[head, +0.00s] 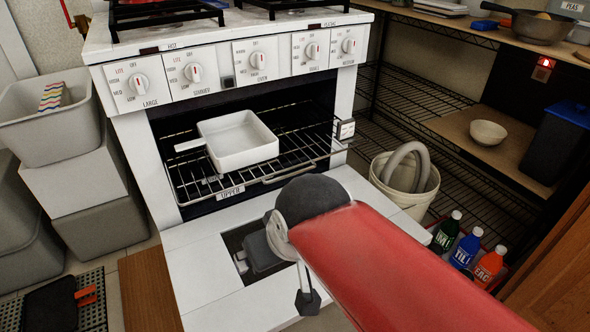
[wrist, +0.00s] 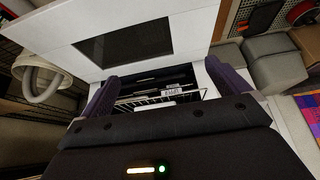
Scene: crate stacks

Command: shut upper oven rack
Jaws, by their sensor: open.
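The white oven (head: 240,75) stands with its door (head: 200,270) folded down flat. The upper rack (head: 290,165), a wire shelf labelled "UPPER", sticks part way out of the oven cavity. A white square pan with a handle (head: 237,142) sits on it. In the wrist view the upper rack (wrist: 150,100) and its label show between the fingers of my gripper (wrist: 161,72). My gripper is open, its two purple fingers apart, with nothing held. Contact with the rack cannot be told. My red arm reaches over the door, and hides part of it in the head view.
Grey bins (head: 50,118) stand left of the oven. A cream bucket with a grey hose (head: 402,192) stands right of the door. Several bottles (head: 466,250) stand at the lower right, near wire shelving. A white bowl (head: 488,133) rests on a shelf.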

